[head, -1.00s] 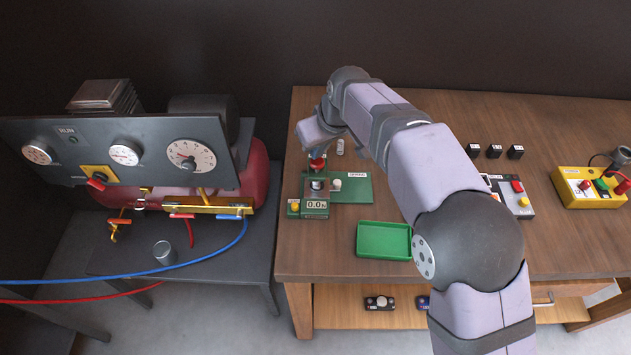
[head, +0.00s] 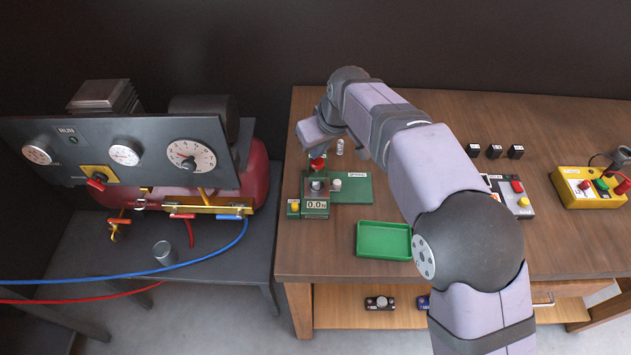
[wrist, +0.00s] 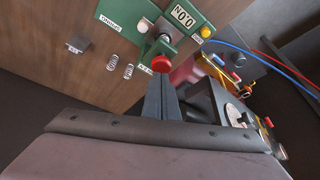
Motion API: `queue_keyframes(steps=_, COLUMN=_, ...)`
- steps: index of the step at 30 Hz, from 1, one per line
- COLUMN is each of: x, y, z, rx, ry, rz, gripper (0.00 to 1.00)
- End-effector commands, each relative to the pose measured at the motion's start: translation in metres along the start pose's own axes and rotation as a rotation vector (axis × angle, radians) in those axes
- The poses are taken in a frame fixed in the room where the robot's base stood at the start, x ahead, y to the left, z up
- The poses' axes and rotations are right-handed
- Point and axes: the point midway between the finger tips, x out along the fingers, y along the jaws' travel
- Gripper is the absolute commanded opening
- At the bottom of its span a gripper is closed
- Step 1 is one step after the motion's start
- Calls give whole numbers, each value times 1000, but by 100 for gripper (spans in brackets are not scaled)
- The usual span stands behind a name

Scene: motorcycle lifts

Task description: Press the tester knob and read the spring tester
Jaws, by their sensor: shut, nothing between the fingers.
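The green spring tester (head: 316,207) stands at the left end of the wooden bench, and its display reads 0.0 N. Its red knob (head: 317,164) sits on top, above a silver part (head: 317,185). In the wrist view the red knob (wrist: 161,64) is right at the fingertips of my gripper (wrist: 161,76); whether they touch, I cannot tell. The fingers are shut together and empty. In the head view my gripper (head: 313,150) is over the knob, its fingers mostly hidden by the wrist. The tester (wrist: 185,22) also shows in the wrist view with its yellow button (wrist: 206,31).
A green tray (head: 384,240) lies to the tester's right. A small green board (head: 355,189) with a pale cylinder adjoins the tester. Two loose springs (wrist: 120,66) lie nearby. A gauge panel (head: 120,150) with hoses stands on the left table. Several black blocks (head: 494,152) stand farther right.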

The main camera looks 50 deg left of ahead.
Motion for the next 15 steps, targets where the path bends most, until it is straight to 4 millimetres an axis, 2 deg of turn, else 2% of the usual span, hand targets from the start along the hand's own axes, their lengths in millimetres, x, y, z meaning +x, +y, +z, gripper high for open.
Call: queue_keyframes(steps=15, x=4, y=0, z=2, rx=0, ry=0, rz=0, gripper=0)
